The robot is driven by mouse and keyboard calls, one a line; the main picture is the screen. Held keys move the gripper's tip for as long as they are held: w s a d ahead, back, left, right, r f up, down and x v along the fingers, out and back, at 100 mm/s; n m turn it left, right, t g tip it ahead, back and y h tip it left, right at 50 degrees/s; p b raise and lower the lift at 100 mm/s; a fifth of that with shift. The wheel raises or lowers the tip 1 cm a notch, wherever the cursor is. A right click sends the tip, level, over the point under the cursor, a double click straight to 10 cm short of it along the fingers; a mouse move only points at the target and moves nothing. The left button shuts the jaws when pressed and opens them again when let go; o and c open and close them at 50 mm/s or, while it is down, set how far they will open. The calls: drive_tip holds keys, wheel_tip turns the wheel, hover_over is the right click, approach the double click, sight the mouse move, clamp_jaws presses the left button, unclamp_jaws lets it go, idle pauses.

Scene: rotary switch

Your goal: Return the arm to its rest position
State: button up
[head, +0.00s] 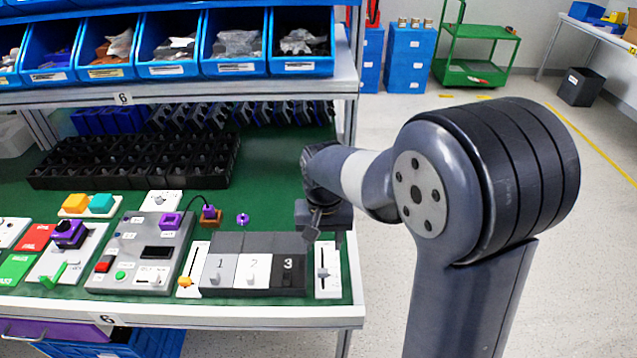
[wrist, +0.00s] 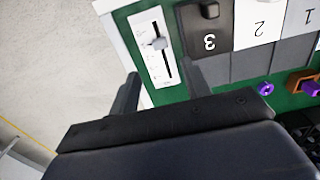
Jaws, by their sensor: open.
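My gripper (head: 325,236) hangs above the right end of the workbench (head: 270,150), near the back of the numbered switch panel. It also shows in the wrist view (wrist: 160,88), where its two dark fingers stand apart with nothing between them. A white slider panel (head: 327,270) lies just in front of the gripper; it also shows in the wrist view (wrist: 153,45), beyond the fingertips. A small purple knob (head: 243,219) sits on the green surface to the gripper's left. Whether the gripper touches anything is hard to tell, but it appears clear.
Switches marked 1, 2 and 3 (head: 253,268) lie left of the slider panel. A grey control box (head: 142,255) is further left. A shelf with blue bins (head: 238,42) and its upright post (head: 345,80) stand close behind the gripper. Open floor (head: 390,130) lies right.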

sight(323, 273)
wheel_tip(323, 273, down, 10)
drive_tip(key=shift+f, duration=0.1)
drive_tip(key=shift+s+f, duration=0.15)
drive_tip(key=shift+s, duration=0.9)
